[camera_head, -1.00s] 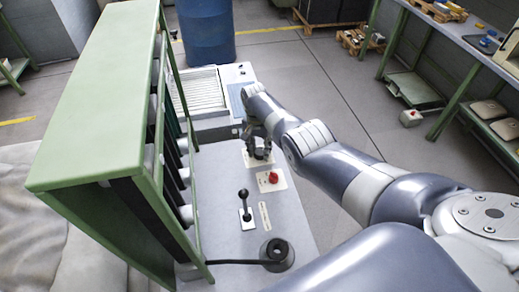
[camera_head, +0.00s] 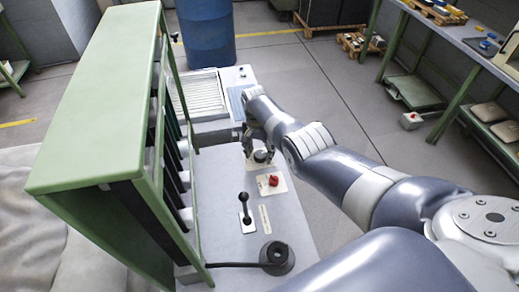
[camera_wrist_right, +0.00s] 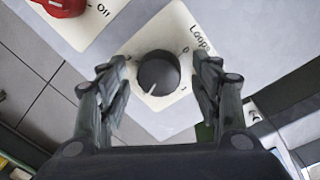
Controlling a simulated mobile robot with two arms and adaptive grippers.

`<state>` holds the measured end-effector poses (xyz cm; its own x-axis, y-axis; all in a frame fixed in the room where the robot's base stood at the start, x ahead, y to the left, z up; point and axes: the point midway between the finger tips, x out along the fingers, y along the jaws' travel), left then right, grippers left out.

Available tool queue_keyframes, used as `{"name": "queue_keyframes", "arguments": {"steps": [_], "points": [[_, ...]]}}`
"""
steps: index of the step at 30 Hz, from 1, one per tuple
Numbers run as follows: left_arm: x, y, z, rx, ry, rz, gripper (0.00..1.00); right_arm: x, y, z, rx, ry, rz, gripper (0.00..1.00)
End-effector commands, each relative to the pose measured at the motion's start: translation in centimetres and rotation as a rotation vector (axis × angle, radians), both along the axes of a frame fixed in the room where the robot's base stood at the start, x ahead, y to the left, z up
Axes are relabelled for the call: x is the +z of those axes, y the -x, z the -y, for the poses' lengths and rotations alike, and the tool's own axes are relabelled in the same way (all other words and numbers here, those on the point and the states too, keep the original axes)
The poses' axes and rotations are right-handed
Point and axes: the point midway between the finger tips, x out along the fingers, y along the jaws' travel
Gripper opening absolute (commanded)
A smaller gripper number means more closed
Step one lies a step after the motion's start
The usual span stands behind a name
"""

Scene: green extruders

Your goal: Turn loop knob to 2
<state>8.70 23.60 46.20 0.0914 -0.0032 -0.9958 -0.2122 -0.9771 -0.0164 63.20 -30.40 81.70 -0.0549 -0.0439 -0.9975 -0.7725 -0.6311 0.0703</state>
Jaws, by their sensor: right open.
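The loop knob (camera_wrist_right: 158,73) is a dark grey round knob on a white plate (camera_wrist_right: 184,22) marked "Loops". In the right wrist view its white pointer line slants to the lower left. It also shows in the head view as a dark knob (camera_head: 263,156). My right gripper (camera_wrist_right: 160,75) is open, with one finger on each side of the knob and a gap visible on both sides. In the head view the right gripper (camera_head: 256,146) is over the knob's plate, partly hidden by its own arm. My left gripper is not in view.
A red switch (camera_head: 273,181) sits on the panel near the knob, and it shows at the top left of the wrist view (camera_wrist_right: 62,4). A black lever (camera_head: 244,207) and a round black base (camera_head: 277,255) stand closer. A green frame (camera_head: 95,90) rises on the left.

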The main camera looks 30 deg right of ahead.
Motion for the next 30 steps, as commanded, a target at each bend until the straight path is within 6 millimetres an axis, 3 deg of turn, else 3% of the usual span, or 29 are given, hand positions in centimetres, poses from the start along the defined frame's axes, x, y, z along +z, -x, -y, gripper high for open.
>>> {"name": "queue_keyframes", "arguments": {"steps": [11, 24, 30], "points": [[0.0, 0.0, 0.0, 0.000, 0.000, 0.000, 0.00, 2.6, -0.2, -0.1, 0.000, 0.001, 0.003, 0.59], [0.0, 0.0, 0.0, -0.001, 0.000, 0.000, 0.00, 10.5, -0.7, -0.5, 0.000, 0.000, 0.003, 0.59], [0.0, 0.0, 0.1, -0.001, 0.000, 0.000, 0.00, 11.8, -0.6, -0.5, 0.000, 0.000, -0.001, 0.59]]}}
